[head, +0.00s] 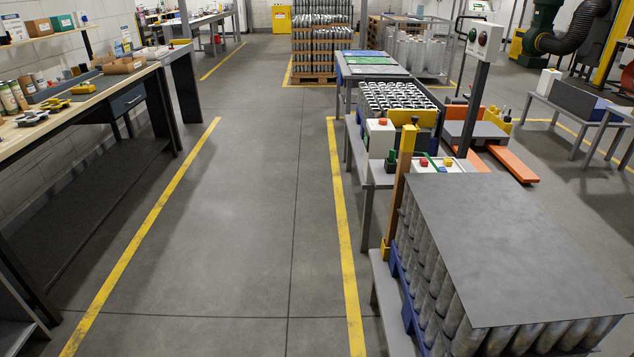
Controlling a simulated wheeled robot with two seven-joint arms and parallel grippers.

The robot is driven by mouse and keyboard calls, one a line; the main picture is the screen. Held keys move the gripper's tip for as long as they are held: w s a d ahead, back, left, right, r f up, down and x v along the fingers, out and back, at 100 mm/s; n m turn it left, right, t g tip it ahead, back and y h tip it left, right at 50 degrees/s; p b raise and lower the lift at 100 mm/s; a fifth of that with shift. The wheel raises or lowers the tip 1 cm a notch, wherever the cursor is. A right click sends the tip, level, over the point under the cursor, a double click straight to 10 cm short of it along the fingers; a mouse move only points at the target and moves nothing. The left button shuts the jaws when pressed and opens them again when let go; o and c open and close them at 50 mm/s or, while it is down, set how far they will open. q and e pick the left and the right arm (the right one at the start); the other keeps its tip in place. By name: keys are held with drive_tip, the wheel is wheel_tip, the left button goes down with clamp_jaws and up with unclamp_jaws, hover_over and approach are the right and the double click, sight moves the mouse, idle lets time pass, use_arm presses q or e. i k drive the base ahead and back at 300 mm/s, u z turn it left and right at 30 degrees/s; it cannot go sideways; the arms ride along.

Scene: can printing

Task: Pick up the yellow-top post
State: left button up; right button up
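A wooden post with a yellow top (409,138) stands upright at the right of the head view. Its lower end has a yellow foot near the grey low stand (384,285). It is just left of a pallet load of grey cans (428,262) covered by a flat grey sheet (520,235). Neither of my grippers shows in the head view.
A grey bench with buttons (380,172) stands just behind the post. A wooden workbench (75,107) with tools and jars runs along the left. The grey floor aisle (245,220) between yellow lines is clear. Orange forks (513,163) lie at the right.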

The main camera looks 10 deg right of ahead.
sight(409, 133)
drive_tip(key=u, duration=0.6)
drive_tip(key=i, duration=1.8)
drive_tip(key=z, duration=0.8)
drive_tip(key=i, duration=1.05)
drive_tip(key=z, duration=1.2)
